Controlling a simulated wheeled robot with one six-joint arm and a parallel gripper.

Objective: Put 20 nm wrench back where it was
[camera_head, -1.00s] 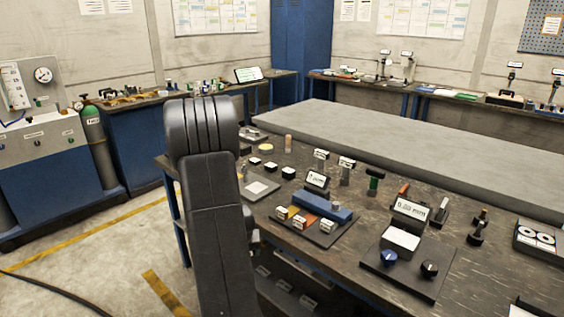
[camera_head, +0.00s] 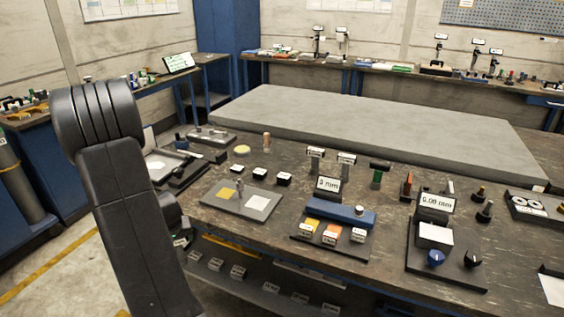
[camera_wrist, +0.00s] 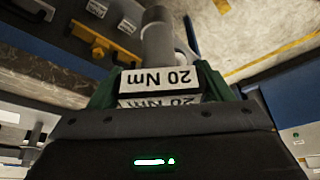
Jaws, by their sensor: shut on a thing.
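The 20 Nm wrench (camera_wrist: 158,38) is in the wrist view, held at my gripper (camera_wrist: 160,105). Two white labels reading "20 Nm" show upside down, and a thick grey shaft points away toward the top of the picture. Green parts show on both sides of the labels. My gripper is shut on the wrench. In the head view my dark arm fills the left side, and the gripper and wrench cannot be made out clearly. A low shelf (camera_head: 255,293) with several small white-labelled holders runs under the bench front; their text is too small to read.
The dark bench (camera_head: 350,262) carries a blue bar (camera_head: 325,208), a square plate (camera_head: 257,203), a green-handled tool (camera_head: 377,180) and a black box with two knobs (camera_head: 448,268). A grey slab lies behind. In the wrist view a yellow handle (camera_wrist: 97,38) is close at upper left.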

